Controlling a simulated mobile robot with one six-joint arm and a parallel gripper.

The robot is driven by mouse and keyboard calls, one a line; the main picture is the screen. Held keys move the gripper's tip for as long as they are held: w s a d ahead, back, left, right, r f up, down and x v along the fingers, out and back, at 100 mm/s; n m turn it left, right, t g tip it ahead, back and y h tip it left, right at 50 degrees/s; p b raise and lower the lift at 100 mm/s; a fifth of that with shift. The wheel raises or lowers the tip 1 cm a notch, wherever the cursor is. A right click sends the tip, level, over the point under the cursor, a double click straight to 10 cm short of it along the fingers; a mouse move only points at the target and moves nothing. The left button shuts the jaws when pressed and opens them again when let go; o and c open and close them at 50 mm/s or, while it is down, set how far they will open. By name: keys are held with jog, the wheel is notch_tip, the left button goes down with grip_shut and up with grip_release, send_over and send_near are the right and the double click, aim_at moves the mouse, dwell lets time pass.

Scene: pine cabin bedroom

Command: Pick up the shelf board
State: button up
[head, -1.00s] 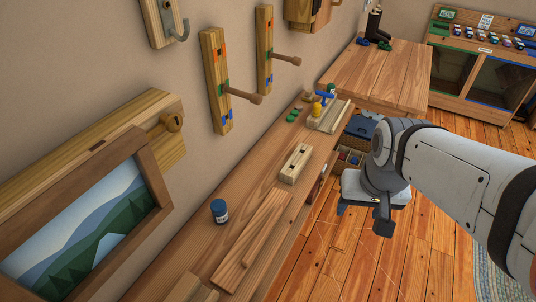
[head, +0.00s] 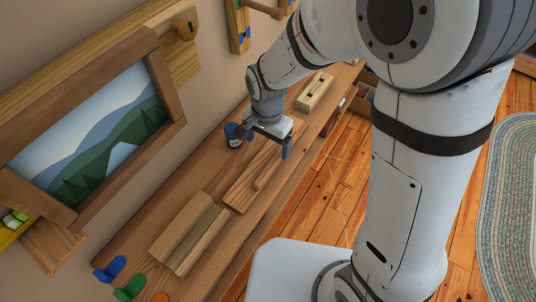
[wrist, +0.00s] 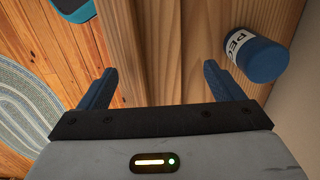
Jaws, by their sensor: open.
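A long flat wooden board (head: 248,182) lies on the workbench with a short thin rod-like piece on it. A wider, lighter two-toned board (head: 188,233) lies nearer the camera. I cannot tell for certain which is the shelf board. My gripper (head: 263,148) is over the far end of the long board, fingers pointing down. In the wrist view my gripper (wrist: 158,70) is open and empty, with wood grain below and between its blue fingers. I cannot tell whether the fingers touch the board.
A blue labelled pot (head: 233,136) stands close beside my gripper, on the wall side; it also shows in the wrist view (wrist: 262,52). A slotted wooden block (head: 315,91) is farther along the workbench (head: 128,240). Blue (head: 110,268) and green (head: 129,288) hooks lie near the front.

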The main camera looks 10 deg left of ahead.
aim_at(269, 156)
jog(key=f, duration=0.4)
jog(key=shift+d+f, duration=0.25)
jog(key=shift+f, duration=0.1)
jog(key=c, duration=1.2)
